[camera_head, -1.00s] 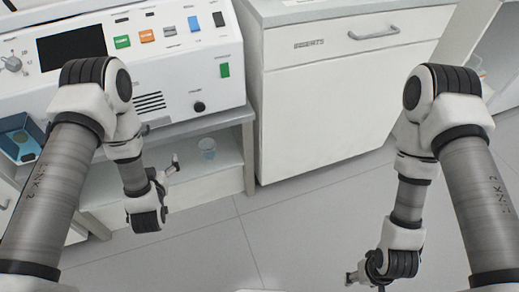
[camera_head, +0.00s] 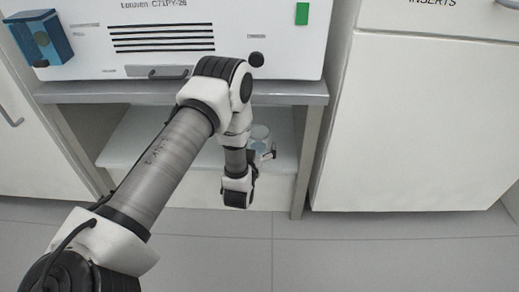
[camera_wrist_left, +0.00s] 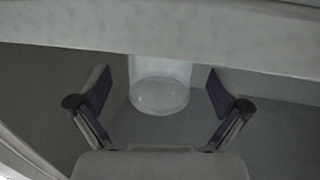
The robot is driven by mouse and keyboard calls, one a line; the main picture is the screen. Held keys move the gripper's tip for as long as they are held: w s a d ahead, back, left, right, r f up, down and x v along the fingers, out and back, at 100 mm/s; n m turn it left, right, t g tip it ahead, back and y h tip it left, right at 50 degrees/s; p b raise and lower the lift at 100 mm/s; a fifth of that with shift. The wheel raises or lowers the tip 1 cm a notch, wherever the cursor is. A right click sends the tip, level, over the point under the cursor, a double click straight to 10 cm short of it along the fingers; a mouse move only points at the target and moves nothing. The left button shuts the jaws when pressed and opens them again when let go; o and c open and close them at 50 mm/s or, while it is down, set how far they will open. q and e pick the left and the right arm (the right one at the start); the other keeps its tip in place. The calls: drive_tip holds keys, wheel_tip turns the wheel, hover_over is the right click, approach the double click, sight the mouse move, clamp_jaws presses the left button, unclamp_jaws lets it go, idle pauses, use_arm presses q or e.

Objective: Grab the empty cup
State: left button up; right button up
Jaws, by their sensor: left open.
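A clear, see-through cup (camera_head: 260,134) stands on the low shelf under the machine, at the shelf's right part. It also shows in the left wrist view (camera_wrist_left: 160,92), upright, its upper part cut off by a pale edge across the top. No contents can be made out in it. My left gripper (camera_head: 268,153) is at the front of the shelf, close to the cup. In the left wrist view the gripper (camera_wrist_left: 159,112) is open, with one finger to each side of the cup's base and the cup just beyond the fingers. My right gripper is not in view.
The shelf (camera_head: 150,140) lies beneath the table edge (camera_head: 180,92), which overhangs it. The table leg (camera_head: 305,160) stands right of the cup. A white cabinet (camera_head: 420,125) fills the right side. Open floor (camera_head: 330,245) lies in front.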

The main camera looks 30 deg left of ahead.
use_arm(q)
drive_tip(key=shift+x, duration=1.2)
drive_tip(key=c, duration=1.2)
drive_tip(key=shift+o, duration=0.2)
